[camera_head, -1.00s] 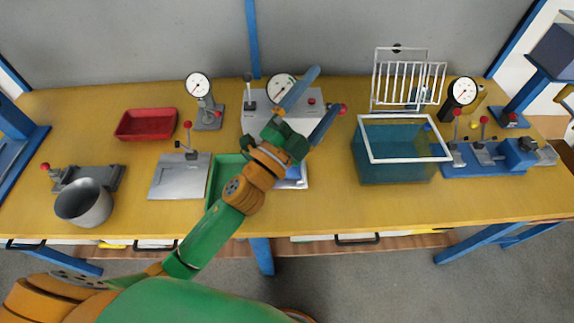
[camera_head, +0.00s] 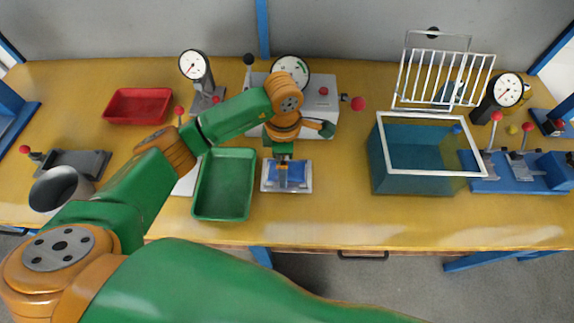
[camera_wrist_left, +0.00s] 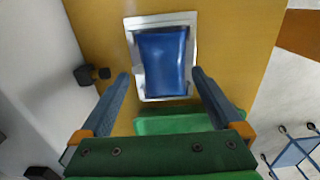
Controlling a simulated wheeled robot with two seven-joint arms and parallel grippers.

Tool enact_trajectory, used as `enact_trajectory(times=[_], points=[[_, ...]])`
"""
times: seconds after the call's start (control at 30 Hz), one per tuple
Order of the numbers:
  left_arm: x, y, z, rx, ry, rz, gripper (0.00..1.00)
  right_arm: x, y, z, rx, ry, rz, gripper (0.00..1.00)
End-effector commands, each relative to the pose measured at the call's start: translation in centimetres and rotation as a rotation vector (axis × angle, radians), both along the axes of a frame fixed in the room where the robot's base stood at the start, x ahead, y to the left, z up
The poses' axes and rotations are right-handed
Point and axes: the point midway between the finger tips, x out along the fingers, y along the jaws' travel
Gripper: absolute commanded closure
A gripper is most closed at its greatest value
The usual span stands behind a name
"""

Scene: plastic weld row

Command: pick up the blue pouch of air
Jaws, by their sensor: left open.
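The blue pouch (camera_wrist_left: 162,58) lies in a shallow silver tray (camera_wrist_left: 140,22) on the yellow bench. In the head view the pouch (camera_head: 297,172) and its tray (camera_head: 308,188) sit just right of a green tray (camera_head: 225,184). My left gripper (camera_head: 283,178) points down above the pouch and partly hides it. In the left wrist view the left gripper (camera_wrist_left: 160,76) is open, its two fingers spread on either side of the pouch's near part. Nothing is between the fingers at their tips. My right gripper is not in view.
A teal bin with a white rim (camera_head: 428,172) stands to the right, with a white wire rack (camera_head: 445,75) behind it. A grey machine with a dial (camera_head: 291,71) is behind the pouch. A red tray (camera_head: 138,105) is at the back left. Bench between pouch and bin is clear.

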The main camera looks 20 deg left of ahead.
Motion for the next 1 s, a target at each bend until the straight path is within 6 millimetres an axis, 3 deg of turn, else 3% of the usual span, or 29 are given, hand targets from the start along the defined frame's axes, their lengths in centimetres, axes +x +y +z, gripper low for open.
enact_trajectory(times=[0.23, 0.47, 0.77, 0.93, 1.0], points=[[0.0, 0.0, -0.4, -0.001, 0.0, -0.001, 0.03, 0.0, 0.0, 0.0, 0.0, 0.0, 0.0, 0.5], [0.0, -0.1, -0.4, -0.002, -0.001, -0.001, 0.65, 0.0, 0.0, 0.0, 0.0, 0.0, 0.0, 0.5], [0.1, -0.1, -0.1, -0.003, -0.003, -0.002, 0.67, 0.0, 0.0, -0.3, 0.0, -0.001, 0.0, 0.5], [0.2, -0.1, 2.3, -0.004, -0.008, -0.004, 0.67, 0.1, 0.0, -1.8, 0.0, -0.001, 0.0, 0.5], [-1.2, -0.3, 4.1, -0.005, -0.007, -0.007, 0.67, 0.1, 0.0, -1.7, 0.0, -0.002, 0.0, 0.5]])
